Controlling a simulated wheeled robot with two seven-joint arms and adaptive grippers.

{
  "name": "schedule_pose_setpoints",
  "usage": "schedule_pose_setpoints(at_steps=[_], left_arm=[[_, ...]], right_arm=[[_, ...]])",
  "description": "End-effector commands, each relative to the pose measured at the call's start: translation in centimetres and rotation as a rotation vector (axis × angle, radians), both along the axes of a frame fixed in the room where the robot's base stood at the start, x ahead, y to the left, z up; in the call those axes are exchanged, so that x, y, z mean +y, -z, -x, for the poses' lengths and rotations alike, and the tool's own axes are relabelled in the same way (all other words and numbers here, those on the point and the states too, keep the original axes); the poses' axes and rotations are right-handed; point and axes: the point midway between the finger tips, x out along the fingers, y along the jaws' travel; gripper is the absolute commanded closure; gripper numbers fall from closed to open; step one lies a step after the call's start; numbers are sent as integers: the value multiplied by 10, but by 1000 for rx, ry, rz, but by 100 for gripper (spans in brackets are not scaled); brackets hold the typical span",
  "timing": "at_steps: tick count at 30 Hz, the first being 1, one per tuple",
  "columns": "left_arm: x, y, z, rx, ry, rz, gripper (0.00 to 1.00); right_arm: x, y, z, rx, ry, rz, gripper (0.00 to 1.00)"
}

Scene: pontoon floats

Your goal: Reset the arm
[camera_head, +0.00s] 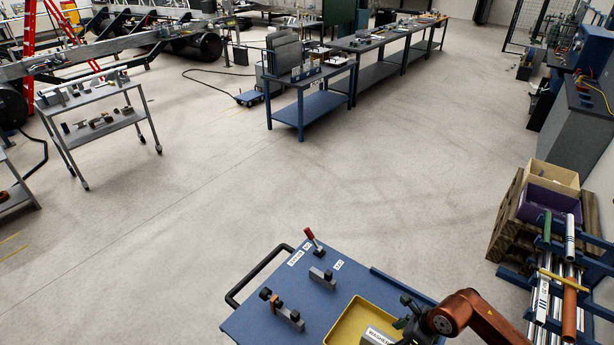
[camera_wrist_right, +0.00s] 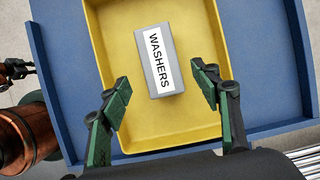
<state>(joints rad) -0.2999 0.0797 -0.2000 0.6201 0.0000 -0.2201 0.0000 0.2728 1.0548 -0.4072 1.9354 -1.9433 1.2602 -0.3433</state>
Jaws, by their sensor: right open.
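My right gripper (camera_head: 408,314) hangs over a yellow tray (camera_head: 345,325) on a blue cart top (camera_head: 250,318). In the right wrist view, the right gripper (camera_wrist_right: 161,78) has its two green-padded fingers spread apart with nothing between them. A grey box labelled WASHERS (camera_wrist_right: 159,60) lies in the yellow tray (camera_wrist_right: 112,20), beyond the fingers and apart from them. The box also shows partly in the head view (camera_head: 377,337), at the bottom edge beside the gripper. My left gripper is not in the head view.
A red-handled clamp (camera_head: 313,240) and small grey fixtures (camera_head: 284,310) stand on the cart's left part. A black push handle (camera_head: 258,274) sticks out left. A rack of tubes (camera_head: 565,290) stands to the right. Open floor (camera_head: 350,170) lies beyond the cart, before a blue workbench (camera_head: 318,107).

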Motion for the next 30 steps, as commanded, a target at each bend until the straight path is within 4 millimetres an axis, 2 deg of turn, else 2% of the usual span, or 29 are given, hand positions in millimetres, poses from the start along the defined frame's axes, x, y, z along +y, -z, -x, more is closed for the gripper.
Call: schedule_pose_setpoints(at_steps=[9, 15, 21, 30], left_arm=[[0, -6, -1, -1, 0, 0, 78], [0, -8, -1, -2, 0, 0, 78], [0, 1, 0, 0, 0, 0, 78], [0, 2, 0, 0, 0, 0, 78]], right_arm=[[19, 55, -13, 2, 1, -3, 43], [28, 83, -21, -1, 0, -1, 43], [29, 45, -18, -4, -4, 3, 43], [55, 1, 9, -5, -6, 1, 43]])
